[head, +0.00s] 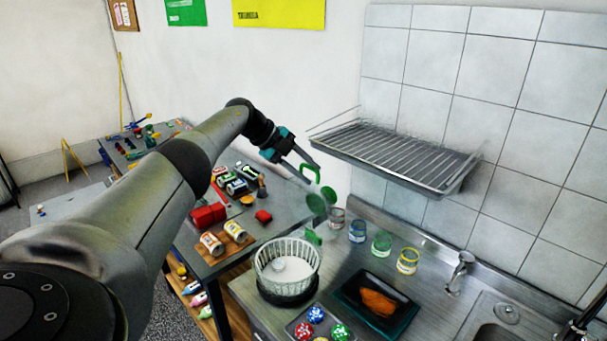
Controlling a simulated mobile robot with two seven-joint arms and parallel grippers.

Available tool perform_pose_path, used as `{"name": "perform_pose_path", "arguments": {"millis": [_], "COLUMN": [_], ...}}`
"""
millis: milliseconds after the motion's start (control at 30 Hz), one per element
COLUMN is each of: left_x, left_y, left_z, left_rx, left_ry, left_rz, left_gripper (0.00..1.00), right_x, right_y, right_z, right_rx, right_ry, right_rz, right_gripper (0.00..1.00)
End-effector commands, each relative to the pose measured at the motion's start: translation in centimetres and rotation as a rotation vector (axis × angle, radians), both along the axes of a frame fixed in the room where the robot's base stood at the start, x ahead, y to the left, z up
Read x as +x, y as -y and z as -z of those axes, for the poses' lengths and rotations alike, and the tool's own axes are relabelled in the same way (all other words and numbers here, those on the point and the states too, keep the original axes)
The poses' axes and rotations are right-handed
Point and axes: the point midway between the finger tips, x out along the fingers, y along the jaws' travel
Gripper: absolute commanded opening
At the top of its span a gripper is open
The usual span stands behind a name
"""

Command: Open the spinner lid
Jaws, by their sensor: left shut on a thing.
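The spinner is a white slotted basket (287,265) on a dark round base, standing at the left end of the counter. Its top is uncovered, and a pale round piece shows inside. My left gripper (312,172) is up behind and above the basket. It is shut on a green piece (316,205), which looks like the lid's green parts. The green piece is clear of the basket's rim. Its outline is hard to make out, and where the fingers touch it is too small to tell. My right gripper is not in view.
Several glass jars (381,245) stand along the wall behind the basket. A dark tray (351,311) with an orange item lies to its right. A wire rack (410,154) juts from the tiled wall. A tap (459,270) and sink are at right.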

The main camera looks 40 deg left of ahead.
Motion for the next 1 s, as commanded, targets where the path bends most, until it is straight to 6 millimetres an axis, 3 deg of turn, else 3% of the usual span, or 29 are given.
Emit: {"name": "perform_pose_path", "arguments": {"millis": [633, 667, 1000], "left_x": [-0.02, -0.02, -0.03], "left_y": [0.27, 0.27, 0.11], "left_z": [0.8, 0.81, 0.5], "left_rx": [0.005, 0.005, 0.003], "left_ry": [-0.019, -0.019, -0.013], "left_rz": [0.006, 0.006, 0.003], "left_gripper": [0.0, 0.42, 0.43], "right_x": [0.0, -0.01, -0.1], "right_y": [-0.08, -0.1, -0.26], "right_z": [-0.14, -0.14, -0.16], "right_rx": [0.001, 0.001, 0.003], "right_ry": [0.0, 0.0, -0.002], "right_rz": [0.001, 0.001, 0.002], "right_gripper": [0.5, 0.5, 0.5]}}
